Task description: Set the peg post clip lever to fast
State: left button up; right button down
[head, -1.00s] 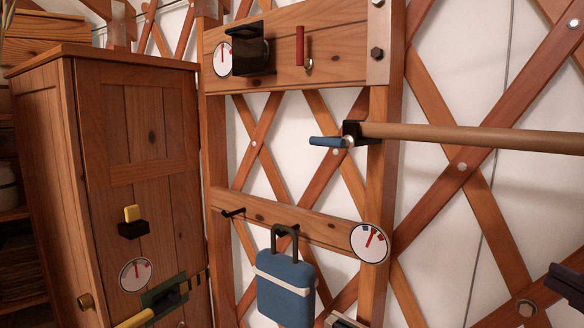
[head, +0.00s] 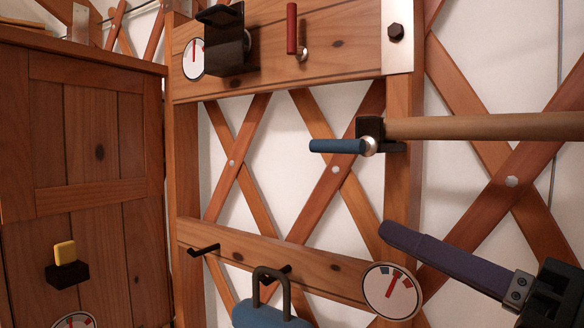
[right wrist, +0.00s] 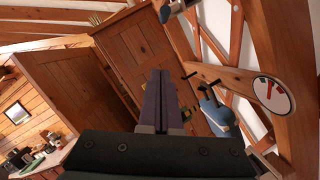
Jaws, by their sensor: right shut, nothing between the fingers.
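A blue-handled lever (head: 338,146) sits on a black bracket (head: 370,130) on the wooden post in the head view, likely the clip lever. Its handle points left, roughly level. What looks like its blue end shows at the top of the right wrist view (right wrist: 164,13). A round dial (head: 391,290) with a red pointer is lower on the post, also in the right wrist view (right wrist: 272,95). My right gripper (head: 392,235) has purple fingers, shut and empty, below and right of the lever, apart from it. The fingers also show in the right wrist view (right wrist: 160,76). My left gripper is out of view.
A wooden pole (head: 490,127) runs right from the bracket. A red lever (head: 291,28) and black holder (head: 229,42) are on the upper board. A blue padlock-shaped thing (head: 268,315) hangs below a hook. A cabinet (head: 95,130) with a yellow lever (head: 65,252) stands left.

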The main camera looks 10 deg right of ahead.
aim_at(352, 146)
jog(key=w+a+r+p, duration=0.3)
jog(key=w+r+p, duration=0.2)
jog(key=w+p, duration=0.3)
jog(key=shift+w+a+r, duration=0.2)
jog(key=shift+w, duration=0.7)
jog(key=shift+f, duration=0.1)
